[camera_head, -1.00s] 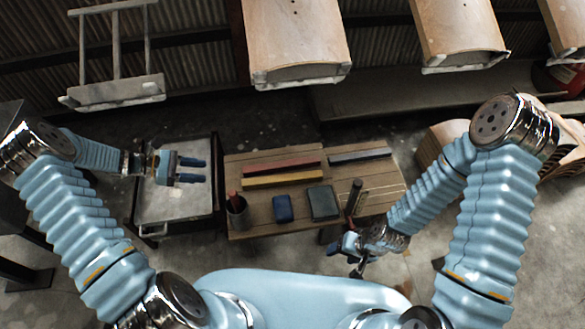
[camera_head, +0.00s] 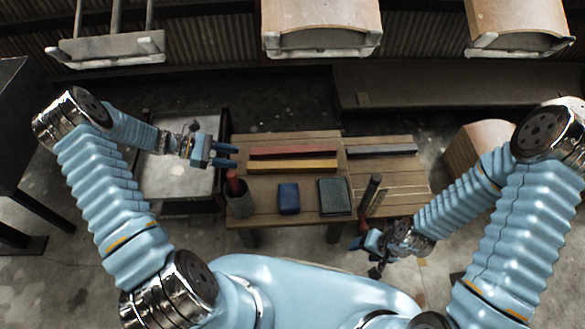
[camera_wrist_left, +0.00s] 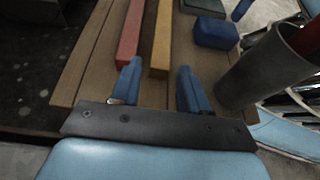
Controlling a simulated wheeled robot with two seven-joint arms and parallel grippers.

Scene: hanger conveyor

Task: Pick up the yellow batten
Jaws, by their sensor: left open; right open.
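The yellow batten (camera_head: 292,167) lies flat on the wooden table (camera_head: 280,212), just in front of a red batten (camera_head: 293,151) and parallel to it. In the left wrist view the yellow batten (camera_wrist_left: 162,38) runs away from me, and its near end lies ahead of and between my left fingers. My left gripper (camera_head: 233,156) is open and empty at the table's left edge, near the left ends of both battens. Its two blue fingers also show in the left wrist view (camera_wrist_left: 158,88). My right gripper (camera_head: 370,254) is open and empty near the table's front right edge.
A grey batten (camera_head: 381,150), a blue block (camera_head: 288,198), a dark green block (camera_head: 334,196) and a cup (camera_head: 239,200) with a red-handled item are on the table. A grey cart (camera_head: 175,180) stands left. Hangers (camera_head: 320,40) hang behind.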

